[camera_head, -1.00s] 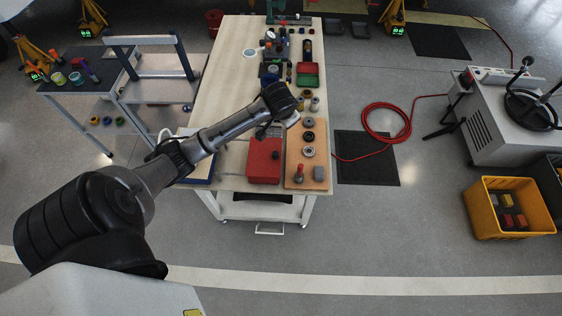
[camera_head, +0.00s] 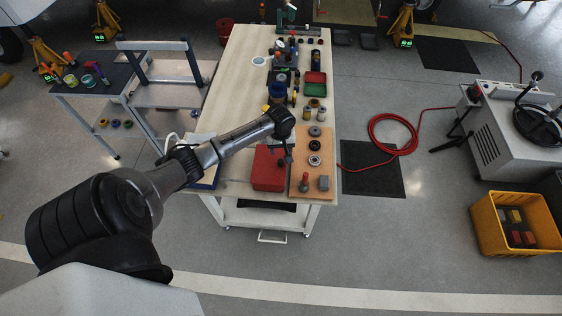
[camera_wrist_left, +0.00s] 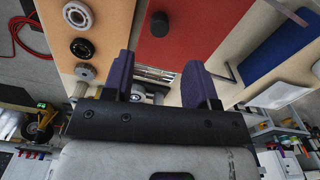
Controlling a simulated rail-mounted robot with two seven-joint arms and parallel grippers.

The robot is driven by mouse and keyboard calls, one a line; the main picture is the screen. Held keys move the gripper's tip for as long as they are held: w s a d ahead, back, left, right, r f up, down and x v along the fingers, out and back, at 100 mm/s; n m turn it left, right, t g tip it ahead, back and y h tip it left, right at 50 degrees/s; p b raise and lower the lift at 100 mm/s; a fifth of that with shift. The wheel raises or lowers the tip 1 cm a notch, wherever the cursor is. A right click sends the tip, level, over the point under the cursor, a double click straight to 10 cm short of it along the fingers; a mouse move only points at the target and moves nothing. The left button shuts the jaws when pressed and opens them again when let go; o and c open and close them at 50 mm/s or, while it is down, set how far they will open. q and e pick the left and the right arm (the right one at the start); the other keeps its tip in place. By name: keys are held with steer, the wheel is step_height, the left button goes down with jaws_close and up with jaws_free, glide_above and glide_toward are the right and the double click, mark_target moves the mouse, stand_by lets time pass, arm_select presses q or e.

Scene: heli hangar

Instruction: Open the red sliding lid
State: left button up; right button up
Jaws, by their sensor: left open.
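The red lid (camera_head: 268,172) lies on a box near the front end of the workbench. Its small black knob (camera_head: 280,163) is near its right side. In the left wrist view the red lid (camera_wrist_left: 205,35) and its round black knob (camera_wrist_left: 160,24) show large. My left gripper (camera_wrist_left: 160,63) is open, its purple fingers apart near the lid's edge, with the knob beyond the fingertips. Metallic items show between the fingers; I cannot tell whether they are inside the box. In the head view the left gripper (camera_head: 289,156) hangs over the lid's right side. My right gripper is out of view.
A wooden board (camera_head: 312,185) with round parts stands right of the lid. A blue-edged tray (camera_head: 206,180) is on the left, partly behind my arm. Red and green bins (camera_head: 315,89) and other items stand farther back. The bench's left middle (camera_head: 235,85) is clear.

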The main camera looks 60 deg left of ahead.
mark_target(281, 161)
arm_select(q)
step_height(281, 161, down, 9)
steer(key=shift+b, duration=0.7)
steer(key=shift+c, duration=0.5)
jaws_close()
